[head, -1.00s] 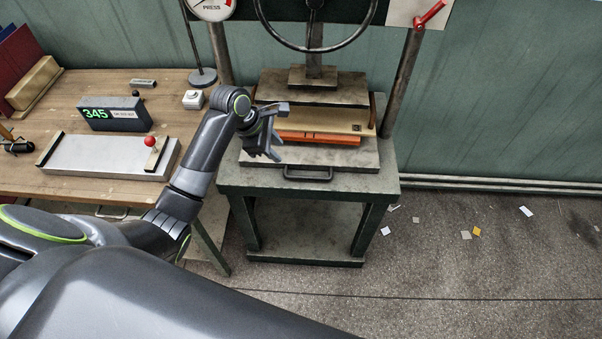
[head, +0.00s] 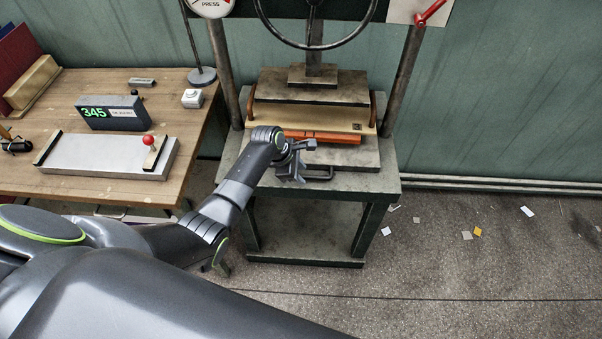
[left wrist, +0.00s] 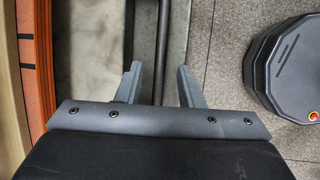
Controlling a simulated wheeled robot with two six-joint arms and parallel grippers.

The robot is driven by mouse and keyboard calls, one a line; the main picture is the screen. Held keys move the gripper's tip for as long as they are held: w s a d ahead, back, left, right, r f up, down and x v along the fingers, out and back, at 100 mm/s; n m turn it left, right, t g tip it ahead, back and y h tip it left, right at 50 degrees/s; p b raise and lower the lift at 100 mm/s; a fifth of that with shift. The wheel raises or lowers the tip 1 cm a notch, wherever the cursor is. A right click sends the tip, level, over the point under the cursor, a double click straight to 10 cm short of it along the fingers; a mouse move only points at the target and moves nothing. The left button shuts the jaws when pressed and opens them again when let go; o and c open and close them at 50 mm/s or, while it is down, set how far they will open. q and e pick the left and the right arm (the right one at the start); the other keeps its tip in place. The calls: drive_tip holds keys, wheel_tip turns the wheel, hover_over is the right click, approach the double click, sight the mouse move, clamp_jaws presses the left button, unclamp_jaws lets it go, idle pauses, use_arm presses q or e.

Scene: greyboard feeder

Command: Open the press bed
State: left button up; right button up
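The press bed (head: 352,156) is a grey plate low in the press, with a dark bar handle (head: 320,177) on its front edge. A wooden board (head: 320,117) and an orange strip (head: 335,138) lie on it under the upper platen (head: 330,90). My left gripper (head: 291,174) is at the left end of the handle, pointing down. In the left wrist view its two fingers (left wrist: 160,88) are apart, with the dark handle bar (left wrist: 162,45) running between them. I see a gap on both sides of the bar. The right gripper is not in view.
The handwheel (head: 315,42) is above the platen, between two posts. A wooden table (head: 75,180) with a display box (head: 112,112) and a red-knobbed plate (head: 105,157) stands to the left. The floor in front of the press is clear; small scraps (head: 466,235) lie to the right.

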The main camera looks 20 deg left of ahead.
use_arm(q)
drive_tip(key=shift+w+d+f, duration=0.15)
drive_tip(key=shift+d+f, duration=0.05)
drive_tip(key=shift+f, duration=0.2)
clamp_jaws()
